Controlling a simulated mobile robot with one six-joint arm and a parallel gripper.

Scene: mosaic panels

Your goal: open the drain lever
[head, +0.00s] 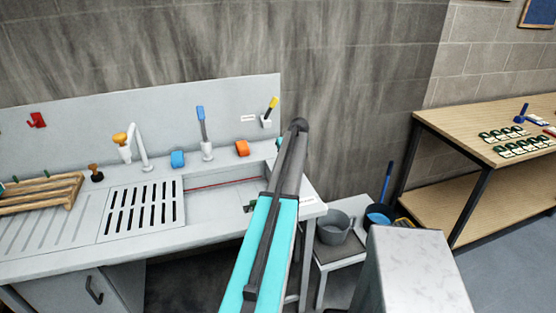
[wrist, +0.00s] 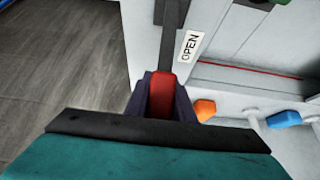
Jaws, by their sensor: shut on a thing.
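The drain lever shows in the wrist view as a flat grey bar (wrist: 173,45) with a red grip (wrist: 161,100) at its near end. My gripper (wrist: 161,88) is shut on the red grip, with a dark finger on each side. A white label reading OPEN (wrist: 189,46) is on the pale sink edge, just right of the bar. In the head view my arm covers the lever and the gripper. The sink basin (head: 225,190) shows left of my arm there, with a red line along its back wall.
Blue (head: 178,158) and orange (head: 242,148) items, a blue-handled fixture (head: 203,130) and a tap (head: 140,148) stand along the sink's back. A grey pot (head: 333,228) is on a low stand to the right. A wooden workbench (head: 470,130) stands further right.

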